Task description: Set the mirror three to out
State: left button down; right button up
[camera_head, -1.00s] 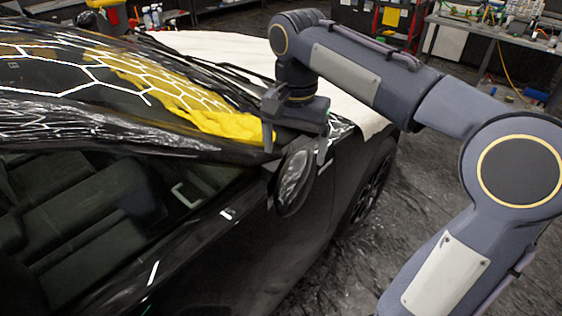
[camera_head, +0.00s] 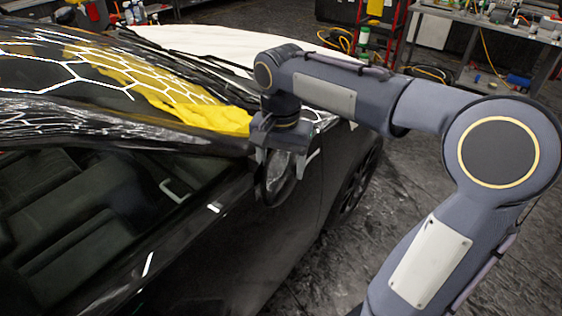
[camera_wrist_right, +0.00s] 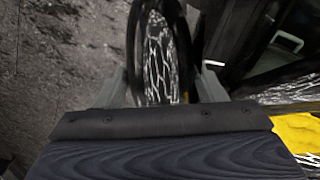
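The black car's side mirror (camera_head: 274,184) stands out from the front of the side window, its upper part hidden by my right gripper. My right gripper (camera_head: 285,160) comes down over it from above, with one finger on each side. In the right wrist view, the mirror (camera_wrist_right: 158,55) shows a rounded dark rim and a face with bright reflections. It lies between the two spread fingers of the gripper (camera_wrist_right: 165,88). I cannot tell whether either finger touches it. My left gripper is not in view.
The car's dark door (camera_head: 235,235) and windscreen with yellow cloth (camera_head: 205,115) are close to the gripper. A white cover (camera_head: 200,42) lies on the bonnet. A workbench (camera_head: 490,35) stands at the back right. The dark floor (camera_head: 420,190) beside the car is clear.

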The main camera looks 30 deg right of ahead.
jog(key=c, duration=0.8)
jog(key=shift+s+d+r+n+p, duration=0.1)
jog(key=shift+s+d+n+p, duration=0.1)
jog(key=shift+s+d+n, duration=0.35)
jog(key=shift+s+d+n+p, duration=0.2)
jog(key=shift+s+d+n, duration=0.15)
jog(key=shift+d+n, duration=0.4)
jog(key=shift+c, duration=0.2)
jog(key=d+n+p, duration=0.3)
jog(key=d+n, duration=0.7)
jog(key=n, duration=0.1)
jog(key=shift+s+d+n, duration=0.15)
jog(key=shift+d+n, duration=0.1)
jog(key=shift+n, duration=0.05)
jog(key=o, duration=1.4)
jog(key=shift+d, duration=0.1)
